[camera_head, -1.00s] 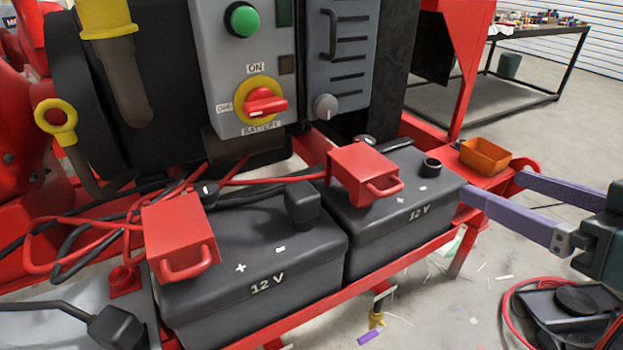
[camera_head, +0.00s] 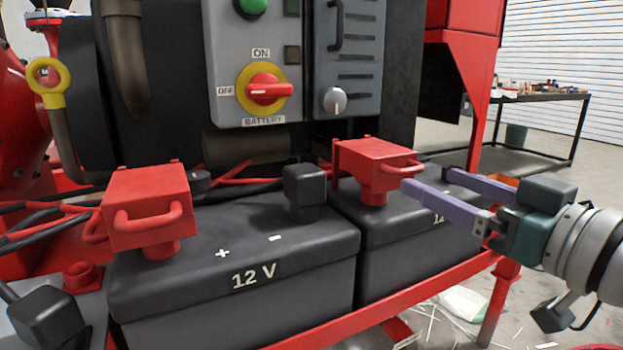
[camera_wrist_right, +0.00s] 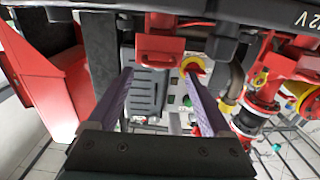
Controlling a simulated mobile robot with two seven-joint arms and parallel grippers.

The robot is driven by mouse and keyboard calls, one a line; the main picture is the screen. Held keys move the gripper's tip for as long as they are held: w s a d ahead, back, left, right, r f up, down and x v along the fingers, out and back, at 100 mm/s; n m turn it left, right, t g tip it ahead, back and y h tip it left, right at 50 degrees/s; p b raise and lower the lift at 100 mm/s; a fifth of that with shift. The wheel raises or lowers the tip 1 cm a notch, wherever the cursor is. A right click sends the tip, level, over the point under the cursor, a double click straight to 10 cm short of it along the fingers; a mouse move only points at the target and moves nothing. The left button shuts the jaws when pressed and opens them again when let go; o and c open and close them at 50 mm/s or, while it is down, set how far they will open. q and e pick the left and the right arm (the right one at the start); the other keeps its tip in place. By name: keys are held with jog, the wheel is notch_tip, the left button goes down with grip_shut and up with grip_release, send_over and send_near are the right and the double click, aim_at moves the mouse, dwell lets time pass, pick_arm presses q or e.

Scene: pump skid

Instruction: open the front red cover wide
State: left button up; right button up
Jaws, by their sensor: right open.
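Two red box-shaped covers with loop handles sit on the black 12 V batteries, both lowered. One cover (camera_head: 148,205) is at the left, nearer the camera; the other cover (camera_head: 375,157) is on the right battery (camera_head: 415,240). I cannot tell for certain which is called the front one. My right gripper (camera_head: 426,180) is open, its purple fingers pointing left close to the right cover's handle. In the right wrist view, a red cover (camera_wrist_right: 160,48) shows between and beyond the open fingers (camera_wrist_right: 158,74). Contact is not clear. My left gripper is out of view.
The left battery (camera_head: 235,265) carries a black terminal cap (camera_head: 305,190). A grey panel with a red battery switch (camera_head: 266,91) stands behind. A red frame rail (camera_head: 400,310) runs along the front. A workbench (camera_head: 540,97) stands far back right.

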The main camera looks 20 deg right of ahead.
aim_at(413, 173)
jog(key=shift+w+a+b, duration=0.15)
jog(key=shift+w+b, duration=0.35)
jog(key=shift+w, duration=1.75)
grip_shut()
